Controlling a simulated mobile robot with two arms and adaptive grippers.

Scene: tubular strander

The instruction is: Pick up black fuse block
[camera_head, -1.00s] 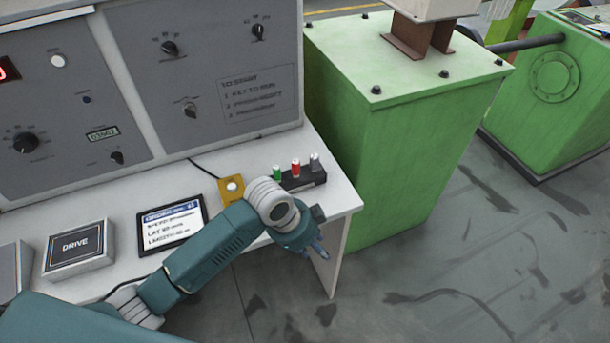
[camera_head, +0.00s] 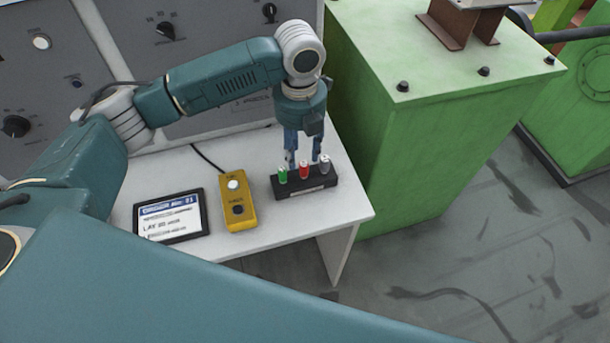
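The black fuse block (camera_head: 306,186) lies on the light grey desk near its right end. It holds a green fuse (camera_head: 282,175), a red fuse (camera_head: 304,170) and a grey fuse (camera_head: 325,164) in a row. My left gripper (camera_head: 306,157) points down at the block's far side, directly over or just behind it. Its two fingers are apart, with nothing visible between them except the top of the red fuse near the tips. I cannot tell whether the fingers touch the block. My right gripper is out of view.
A dark-framed display (camera_head: 170,216) lies further left. The grey control panel (camera_head: 205,27) rises behind. A green machine housing (camera_head: 440,110) stands close on the right, beyond the desk's edge.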

